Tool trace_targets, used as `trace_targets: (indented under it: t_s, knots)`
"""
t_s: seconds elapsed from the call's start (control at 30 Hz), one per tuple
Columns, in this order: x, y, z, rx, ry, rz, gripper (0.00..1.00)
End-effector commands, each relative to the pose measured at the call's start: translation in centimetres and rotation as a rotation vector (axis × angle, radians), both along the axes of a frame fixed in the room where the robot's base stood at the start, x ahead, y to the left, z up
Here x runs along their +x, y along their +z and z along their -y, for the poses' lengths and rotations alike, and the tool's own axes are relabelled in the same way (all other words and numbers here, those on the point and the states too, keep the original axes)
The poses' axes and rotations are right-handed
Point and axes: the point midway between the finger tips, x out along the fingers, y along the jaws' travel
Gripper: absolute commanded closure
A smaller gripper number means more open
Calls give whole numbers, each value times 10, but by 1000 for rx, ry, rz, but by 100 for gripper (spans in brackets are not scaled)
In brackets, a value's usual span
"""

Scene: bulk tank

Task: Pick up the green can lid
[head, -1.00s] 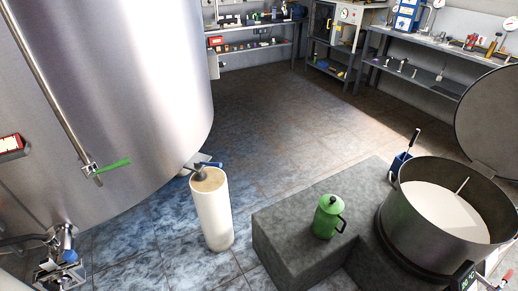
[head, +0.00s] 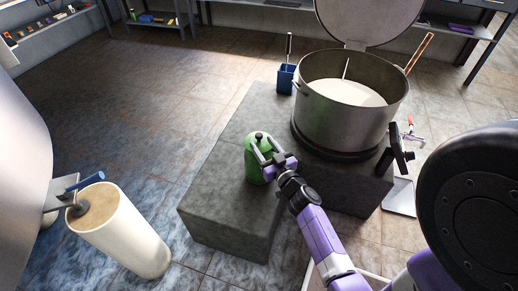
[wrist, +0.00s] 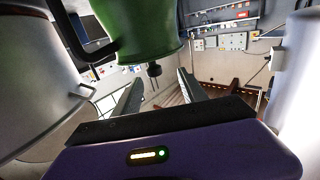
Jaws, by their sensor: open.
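The green can (head: 254,171) stands on the grey stone block, with its green lid (head: 253,141) on top and a dark knob on the lid. My gripper (head: 264,148) is at the upper right side of the can, its fingers at about lid height and partly covering the lid. In the wrist view the green can (wrist: 142,25) fills the top, with its dark handle at the left. The gripper (wrist: 158,88) shows open and empty there, its two fingers apart. Whether a finger touches the lid cannot be told.
The grey stone block (head: 217,208) also carries a large steel vat (head: 339,122) with a raised lid, right behind the can. A white cylinder (head: 130,238) stands on the floor at the left. Floor between is clear.

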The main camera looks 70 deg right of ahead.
Motion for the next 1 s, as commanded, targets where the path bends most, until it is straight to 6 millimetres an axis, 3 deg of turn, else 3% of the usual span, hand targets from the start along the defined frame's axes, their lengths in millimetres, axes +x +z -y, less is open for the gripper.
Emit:
trace_targets:
  t_s: [0.37, 0.63, 1.0]
  knots:
    - [23, -3, 32, -2, -11, 2, 50]
    - [50, -6, 56, -3, -10, 2, 50]
    - [58, -4, 62, -1, -9, 0, 50]
